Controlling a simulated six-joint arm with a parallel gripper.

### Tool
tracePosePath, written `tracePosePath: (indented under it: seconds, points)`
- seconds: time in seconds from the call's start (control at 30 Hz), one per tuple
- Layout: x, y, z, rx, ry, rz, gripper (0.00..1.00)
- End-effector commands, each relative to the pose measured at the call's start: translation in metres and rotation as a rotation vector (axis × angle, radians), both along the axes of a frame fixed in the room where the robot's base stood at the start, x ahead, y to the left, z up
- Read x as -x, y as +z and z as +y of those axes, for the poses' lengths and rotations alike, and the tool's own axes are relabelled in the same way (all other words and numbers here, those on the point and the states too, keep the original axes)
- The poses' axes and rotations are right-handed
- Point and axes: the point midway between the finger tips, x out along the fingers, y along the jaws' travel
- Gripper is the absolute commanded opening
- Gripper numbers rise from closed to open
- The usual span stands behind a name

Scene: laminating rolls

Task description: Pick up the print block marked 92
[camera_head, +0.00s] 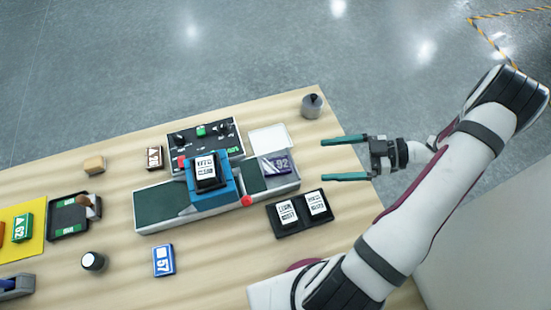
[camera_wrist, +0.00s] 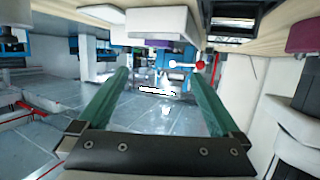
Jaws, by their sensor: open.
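The print block marked 92 (camera_head: 277,165) is purple with a white label. It lies on the right end of the bed of a machine with a blue press (camera_head: 225,187), just below a white plate. My gripper (camera_head: 322,160) is open and empty to the right of the block, with its two green fingers pointing left toward it and a gap between. In the wrist view the open fingers (camera_wrist: 158,73) spread on both sides, and a purple strip (camera_wrist: 150,43), probably the block, shows above and between them.
A red knob (camera_head: 247,201) sticks out at the machine's front. A black tray with two printed cards (camera_head: 300,211) lies in front of the bed's right end. A grey weight (camera_head: 312,105) stands behind my gripper. A blue block marked 57 (camera_head: 163,260) lies nearer the front.

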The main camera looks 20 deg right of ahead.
Motion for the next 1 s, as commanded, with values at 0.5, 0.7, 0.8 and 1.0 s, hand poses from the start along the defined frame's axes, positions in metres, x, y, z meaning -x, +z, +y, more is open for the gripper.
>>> tracePosePath:
  seconds: [0.5, 0.7, 0.8, 1.0]
  points:
    - [-0.037, -0.042, 0.092, 0.000, 0.002, 0.002, 1.00]
    - [-0.044, -0.046, 0.108, 0.003, -0.001, -0.002, 1.00]
    - [-0.044, -0.046, 0.107, 0.003, -0.002, -0.002, 1.00]
    - [-0.044, -0.046, 0.107, 0.003, -0.002, -0.002, 0.71]
